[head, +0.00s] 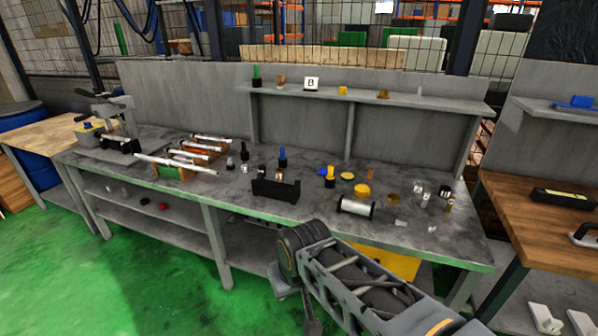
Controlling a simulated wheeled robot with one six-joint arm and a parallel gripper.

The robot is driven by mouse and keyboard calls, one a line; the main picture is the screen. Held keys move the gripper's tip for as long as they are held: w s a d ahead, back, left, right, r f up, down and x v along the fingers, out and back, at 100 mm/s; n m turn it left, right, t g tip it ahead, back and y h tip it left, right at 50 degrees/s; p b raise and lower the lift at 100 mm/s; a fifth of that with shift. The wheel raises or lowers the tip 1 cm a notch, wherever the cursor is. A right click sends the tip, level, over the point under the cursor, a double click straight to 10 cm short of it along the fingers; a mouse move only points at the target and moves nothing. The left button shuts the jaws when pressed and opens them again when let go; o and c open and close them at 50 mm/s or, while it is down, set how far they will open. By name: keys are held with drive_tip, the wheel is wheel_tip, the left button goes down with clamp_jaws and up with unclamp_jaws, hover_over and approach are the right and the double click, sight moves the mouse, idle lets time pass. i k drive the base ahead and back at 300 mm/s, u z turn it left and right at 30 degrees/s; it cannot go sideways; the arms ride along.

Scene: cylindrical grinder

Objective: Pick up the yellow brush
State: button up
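In the head view, a small upright yellow piece with a dark base (329,177) stands on the grey workbench (225,205), right of its middle. It looks like the yellow brush, but it is too small to make out bristles. A similar blue-topped piece (282,157) stands to its left, farther back. My arm reaches in from the lower right, in front of the bench and apart from the yellow piece. My gripper does not show clearly; the arm's end runs down toward the bottom edge.
A black block (276,190) and a metal cylinder in a black holder (356,207) stand nearer the front edge. A yellow disc (347,176) and a yellow round piece (362,190) lie close by. Rods on a stand (185,160) are at left. A shelf (365,95) runs behind.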

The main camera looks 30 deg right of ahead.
sight(330, 177)
drive_tip(key=u, duration=0.1)
drive_tip(key=i, duration=0.8)
drive_tip(key=z, duration=0.7)
drive_tip(key=i, duration=0.8)
drive_tip(key=z, duration=0.1)
